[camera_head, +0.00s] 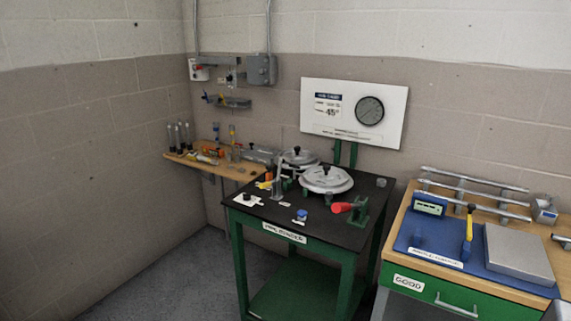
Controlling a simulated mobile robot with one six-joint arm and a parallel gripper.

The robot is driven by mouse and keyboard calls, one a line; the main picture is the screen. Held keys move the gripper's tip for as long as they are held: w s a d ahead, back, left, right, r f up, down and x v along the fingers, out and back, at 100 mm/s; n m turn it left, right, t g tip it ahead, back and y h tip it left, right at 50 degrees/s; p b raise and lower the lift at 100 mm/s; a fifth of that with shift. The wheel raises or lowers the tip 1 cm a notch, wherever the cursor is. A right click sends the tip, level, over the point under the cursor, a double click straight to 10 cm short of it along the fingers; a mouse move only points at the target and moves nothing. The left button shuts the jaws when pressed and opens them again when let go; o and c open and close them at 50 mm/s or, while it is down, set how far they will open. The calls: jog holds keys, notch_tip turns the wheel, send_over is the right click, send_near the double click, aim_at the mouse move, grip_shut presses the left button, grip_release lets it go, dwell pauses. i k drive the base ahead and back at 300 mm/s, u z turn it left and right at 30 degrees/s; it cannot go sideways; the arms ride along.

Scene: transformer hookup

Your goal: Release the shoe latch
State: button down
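No label or shape clearly marks the shoe latch, so I cannot tell for sure which part it is. On the black-topped green table (262,212) a red handle (342,208) lies roughly level on a green upright bracket (360,214), at the right front of the top. To its left stand a small blue-topped piece (302,214) and a grey upright post (277,180). My gripper is not in view.
A right-hand bench (436,285) carries a blue mat (404,240), a yellow-handled tool (468,232), a grey plate (517,252) and rails. A wooden wall shelf (188,160) with bottles and tools is at the back left. A gauge board (388,127) stands behind the table. Floor at lower left is clear.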

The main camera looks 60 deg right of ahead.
aim_at(294, 173)
jog(key=z, duration=0.05)
jog(key=i, duration=0.95)
jog(key=u, duration=0.05)
